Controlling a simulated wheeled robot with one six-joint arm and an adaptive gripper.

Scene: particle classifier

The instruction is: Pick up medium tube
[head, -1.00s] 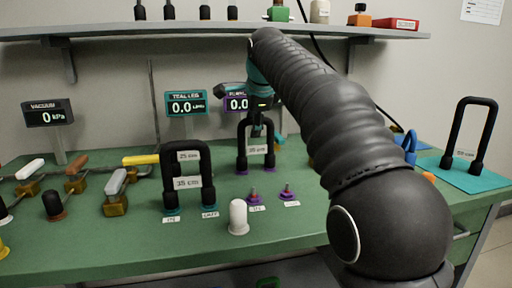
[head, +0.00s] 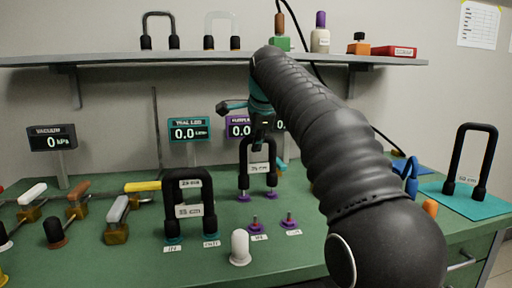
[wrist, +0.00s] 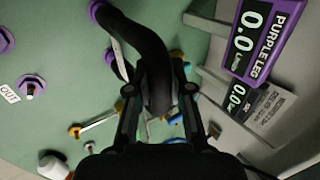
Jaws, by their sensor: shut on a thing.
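The medium tube is a black U-shaped tube (head: 244,160) with a white label across its middle. My gripper (head: 263,138) is above it, with the jaws shut on its top bend. In the wrist view, the bend of the tube (wrist: 157,85) lies between the two fingers of my gripper (wrist: 160,105). The tube is upright. Its feet are at the purple ports (head: 243,197) behind the front pair of purple ports (head: 257,226). I cannot tell for sure whether the feet are clear of the ports.
Another black tube (head: 172,205) stands on teal ports to the left, near a white cap (head: 240,247). A taller tube (head: 457,160) stands on a teal mat (head: 490,203) at right. Display panels (head: 188,130) stand behind, below a shelf (head: 120,58).

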